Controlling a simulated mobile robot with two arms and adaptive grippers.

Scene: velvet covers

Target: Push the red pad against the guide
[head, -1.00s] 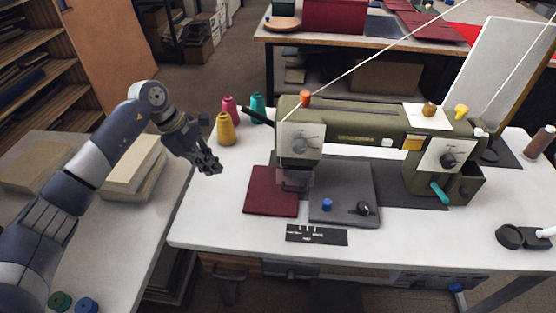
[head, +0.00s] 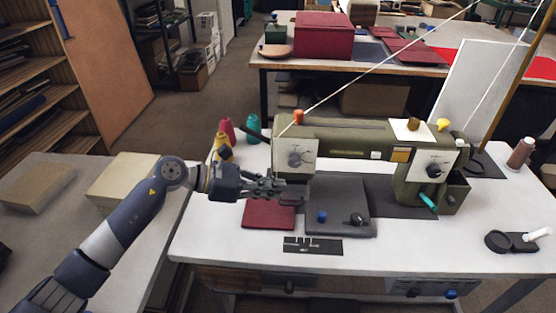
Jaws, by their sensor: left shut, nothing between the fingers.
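The red pad (head: 268,215) lies flat on the white table, left of the dark grey plate (head: 338,208) under the olive sewing machine (head: 352,147). The pad's right edge is close to the plate; I cannot tell whether they touch. My left gripper (head: 280,187) is shut and empty, above the pad's far part and hiding some of it. Whether its fingers touch the pad is unclear. A small black ruled plate (head: 313,245) lies in front of the pad and grey plate. I cannot tell for certain which part is the guide. My right gripper is out of view.
Pink, teal and yellow thread cones (head: 222,150) stand behind my left arm. A blue knob (head: 321,216) and a black knob (head: 357,219) sit on the grey plate. The table's front left (head: 215,240) is clear. A black round-ended tool (head: 499,241) lies at the right.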

